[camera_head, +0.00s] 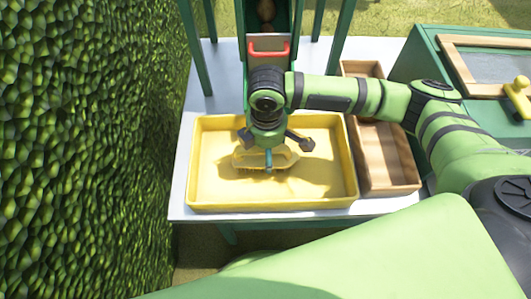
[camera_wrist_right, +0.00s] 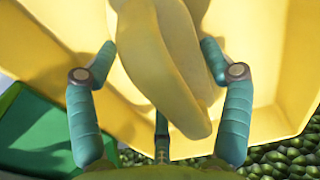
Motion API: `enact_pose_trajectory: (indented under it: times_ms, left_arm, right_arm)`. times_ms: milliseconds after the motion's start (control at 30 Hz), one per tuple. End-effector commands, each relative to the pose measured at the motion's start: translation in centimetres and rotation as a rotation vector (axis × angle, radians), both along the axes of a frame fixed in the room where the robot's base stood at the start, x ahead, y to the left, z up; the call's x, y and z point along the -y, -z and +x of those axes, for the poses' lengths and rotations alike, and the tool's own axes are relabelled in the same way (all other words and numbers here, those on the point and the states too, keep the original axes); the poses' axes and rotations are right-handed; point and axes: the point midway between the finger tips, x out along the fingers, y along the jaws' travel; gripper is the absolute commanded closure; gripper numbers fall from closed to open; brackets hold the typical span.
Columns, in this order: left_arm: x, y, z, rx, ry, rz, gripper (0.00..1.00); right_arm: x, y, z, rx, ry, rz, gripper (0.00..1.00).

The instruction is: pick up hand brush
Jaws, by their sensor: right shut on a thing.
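The hand brush (camera_head: 247,161) is pale yellow with a bristle row along its lower side. It is over the yellow tray (camera_head: 349,170), near the tray's middle. My right gripper (camera_head: 268,163) points down from above and is shut on the brush. I cannot tell whether the brush touches the tray floor. My left gripper is not in view.
A wooden box (camera_head: 388,170) stands right of the tray on the white table (camera_head: 190,130). A green frame with a red handle (camera_head: 268,50) rises behind. A hedge (camera_head: 80,140) borders the left. A green cabinet (camera_head: 420,60) with a yellow item (camera_head: 519,98) is at right.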

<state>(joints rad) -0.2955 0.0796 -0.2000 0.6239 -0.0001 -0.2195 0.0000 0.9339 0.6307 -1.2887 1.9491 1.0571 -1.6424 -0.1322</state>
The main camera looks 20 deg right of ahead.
Motion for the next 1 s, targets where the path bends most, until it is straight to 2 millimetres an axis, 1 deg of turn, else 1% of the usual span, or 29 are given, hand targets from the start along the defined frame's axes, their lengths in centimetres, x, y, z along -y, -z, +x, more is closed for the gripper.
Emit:
enact_pose_trajectory:
  times_ms: [133, 233, 500, 600, 700, 833, 1000]
  left_arm:
    - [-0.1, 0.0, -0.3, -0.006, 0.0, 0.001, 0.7]
    - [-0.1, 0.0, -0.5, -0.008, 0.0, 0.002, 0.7]
    - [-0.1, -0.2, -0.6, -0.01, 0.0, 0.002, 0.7]
    - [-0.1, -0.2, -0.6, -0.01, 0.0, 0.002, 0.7]
    - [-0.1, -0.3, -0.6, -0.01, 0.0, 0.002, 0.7]
    - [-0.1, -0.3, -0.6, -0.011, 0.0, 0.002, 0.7]
    - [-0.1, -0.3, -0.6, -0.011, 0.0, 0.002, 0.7]
  right_arm:
    - [0.0, -0.1, -0.1, -0.002, 0.001, -0.001, 0.57]
    - [0.0, -1.2, 0.0, 0.0, 0.0, 0.001, 0.57]
    - [-0.1, -6.6, 0.1, 0.003, 0.0, 0.003, 0.57]
    - [-0.1, -8.3, 0.0, 0.001, -0.001, 0.002, 0.57]
    - [0.0, -9.3, 0.0, -0.001, 0.0, 0.001, 0.57]
    - [0.0, -10.0, 0.0, -0.001, 0.0, 0.0, 0.57]
    - [0.0, -10.0, 0.0, -0.002, 0.0, 0.0, 0.57]
